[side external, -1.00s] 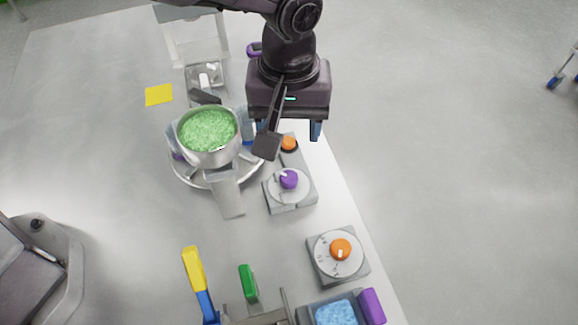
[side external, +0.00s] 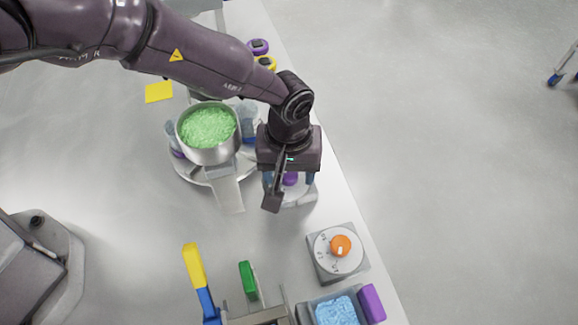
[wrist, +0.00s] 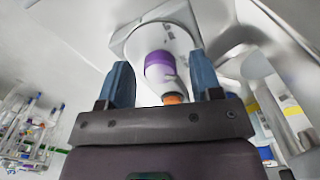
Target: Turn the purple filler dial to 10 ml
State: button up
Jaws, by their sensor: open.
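The purple filler dial (side external: 290,179) sits on a round pale plate on a grey base (side external: 300,201), partly hidden by my gripper. My gripper (side external: 290,182) is right above it, open, with one blue finger on either side of the dial. In the wrist view, the purple dial (wrist: 158,62) shows between the two open fingers (wrist: 161,78). I cannot tell whether either finger touches it. The scale markings and the dial's setting are not readable.
A metal pot of green granules (side external: 208,126) stands close left of my gripper. An orange dial (side external: 340,246) on its own base is nearer the camera. A blue-filled tray (side external: 336,312) and a yellow-and-blue tool (side external: 196,270) are at the front. The table edge is close on the right.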

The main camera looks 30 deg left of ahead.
jog(key=c, duration=0.9)
jog(key=n, duration=0.4)
jog(key=shift+n, duration=0.4)
jog(key=n, duration=0.4)
jog(key=shift+r+n, duration=0.1)
jog(key=shift+n, duration=0.2)
jog(key=n, duration=0.4)
jog(key=shift+n, duration=2.2)
